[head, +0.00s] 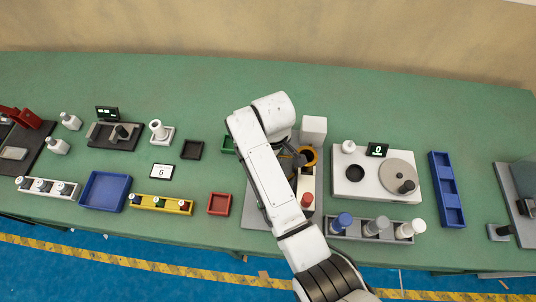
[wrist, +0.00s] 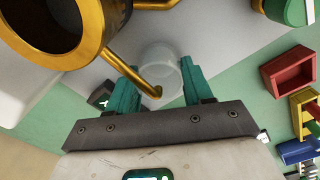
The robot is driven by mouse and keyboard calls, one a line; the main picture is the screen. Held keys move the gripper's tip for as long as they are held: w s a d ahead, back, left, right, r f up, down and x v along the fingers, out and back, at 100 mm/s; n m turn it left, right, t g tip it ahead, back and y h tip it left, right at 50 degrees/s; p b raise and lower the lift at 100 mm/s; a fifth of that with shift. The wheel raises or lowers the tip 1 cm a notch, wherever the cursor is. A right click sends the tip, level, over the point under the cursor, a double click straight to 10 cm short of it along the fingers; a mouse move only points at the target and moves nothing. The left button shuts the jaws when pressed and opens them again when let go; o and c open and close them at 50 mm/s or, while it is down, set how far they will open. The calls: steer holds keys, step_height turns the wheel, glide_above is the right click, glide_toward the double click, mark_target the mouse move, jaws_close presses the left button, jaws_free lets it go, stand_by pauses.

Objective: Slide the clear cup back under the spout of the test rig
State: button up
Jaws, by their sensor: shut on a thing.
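The clear cup (wrist: 160,62) is between the teal fingers of my gripper (wrist: 158,84) in the wrist view, which are shut on it over the grey base plate (wrist: 228,38). The brass spout (wrist: 128,64) of the test rig runs down from the upper left, and its tip overlaps the cup in the picture. I cannot tell whether the tip is exactly over the cup's mouth. The rig's brass bowl (wrist: 45,25) fills the upper left. In the head view the rig (head: 313,130) is partly behind my arm, which hides the cup and my gripper.
A red tray (head: 220,203) lies left of the rig. A holder with blue, grey and white-topped bottles (head: 376,238) stands at the front right. A white turntable unit (head: 350,188) and a blue tray (head: 446,190) are further right. The green bench behind is clear.

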steer(key=shift+d+f, duration=0.1)
steer(key=shift+f, duration=0.05)
stand_by(0.5)
steer(key=o, duration=1.1)
steer(key=shift+r, duration=5.35)
